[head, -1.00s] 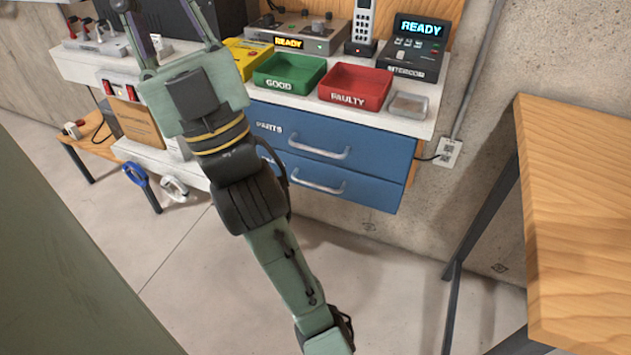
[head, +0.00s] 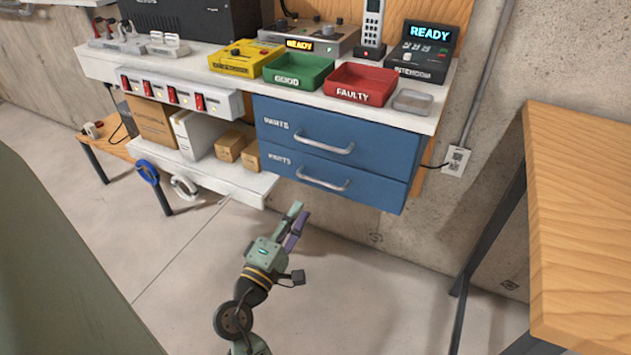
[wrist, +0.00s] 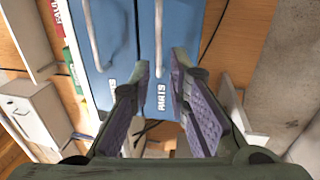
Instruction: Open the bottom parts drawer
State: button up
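The blue bottom parts drawer (head: 378,187) is closed, flush below the closed top drawer (head: 385,150). Its grey bar handle (head: 322,181) runs across its front; the handle also shows in the wrist view (wrist: 158,38). My gripper (head: 301,209) is just below the bottom drawer in the head view, pointing up towards it. In the wrist view my gripper (wrist: 160,65) is open and empty, its purple-padded fingers apart on either side of the bottom drawer's label and handle line. The handle appears beyond the fingertips, not between the pads. Whether the fingers touch the drawer cannot be told.
Above the drawers, a white counter (head: 440,98) holds a green tray (head: 298,72), a red tray (head: 361,85) and devices. A white shelf (head: 235,180) with boxes is at left. A wooden table (head: 580,200) stands at right. The floor below the drawers is clear.

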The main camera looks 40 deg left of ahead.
aim_at(315, 181)
jog(key=p+x, duration=0.2)
jog(key=x, duration=0.8)
jog(key=shift+a+r+p, duration=0.1)
jog(key=shift+p, duration=0.3)
jog(key=shift+c, duration=0.2)
grip_shut()
